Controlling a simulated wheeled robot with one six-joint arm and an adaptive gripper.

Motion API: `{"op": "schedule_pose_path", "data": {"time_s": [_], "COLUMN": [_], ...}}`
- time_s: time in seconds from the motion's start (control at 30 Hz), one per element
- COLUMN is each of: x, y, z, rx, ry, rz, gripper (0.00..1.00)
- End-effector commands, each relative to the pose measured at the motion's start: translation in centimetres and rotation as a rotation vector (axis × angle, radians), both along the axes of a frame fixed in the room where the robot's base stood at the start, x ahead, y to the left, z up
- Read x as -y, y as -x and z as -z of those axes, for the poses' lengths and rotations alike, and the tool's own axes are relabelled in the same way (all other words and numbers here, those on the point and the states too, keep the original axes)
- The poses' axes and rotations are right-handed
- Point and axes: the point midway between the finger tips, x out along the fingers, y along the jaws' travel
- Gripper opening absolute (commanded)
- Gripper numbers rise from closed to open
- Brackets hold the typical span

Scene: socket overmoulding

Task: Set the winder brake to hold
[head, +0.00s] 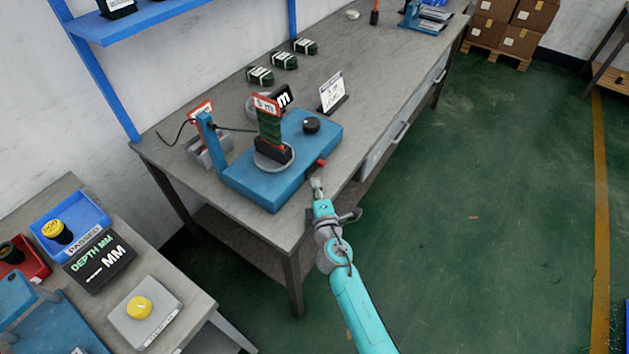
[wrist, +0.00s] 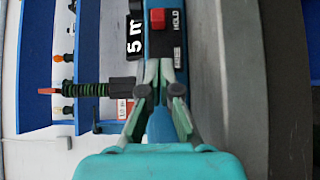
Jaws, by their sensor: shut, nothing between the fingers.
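In the wrist view the red brake piece (wrist: 157,18) sits beside a label reading HOLD (wrist: 176,20); a smaller label (wrist: 177,57) lies nearer my fingers and is too small to read surely. I cannot tell the brake's setting. My gripper (head: 317,184) is shut and empty, just in front of the brake. In the wrist view its fingertips (wrist: 159,68) point towards the brake, apart from it.
A black knob (head: 311,125) is on top of the winder. A card stand (head: 332,93) and several green coils (head: 284,61) are behind it.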

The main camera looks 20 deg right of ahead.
Motion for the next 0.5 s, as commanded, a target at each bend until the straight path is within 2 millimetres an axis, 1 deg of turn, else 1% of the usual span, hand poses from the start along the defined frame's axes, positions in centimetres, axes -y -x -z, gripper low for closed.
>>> {"op": "schedule_pose_path", "data": {"time_s": [0.4,0.5], "x": [-1.1,-1.2], "y": [6.1,7.1], "z": [0.1,0.0], "rx": [-0.002,-0.001], "ry": [-0.001,0.001], "rz": [-0.002,-0.002], "gripper": [0.0,0.0]}}
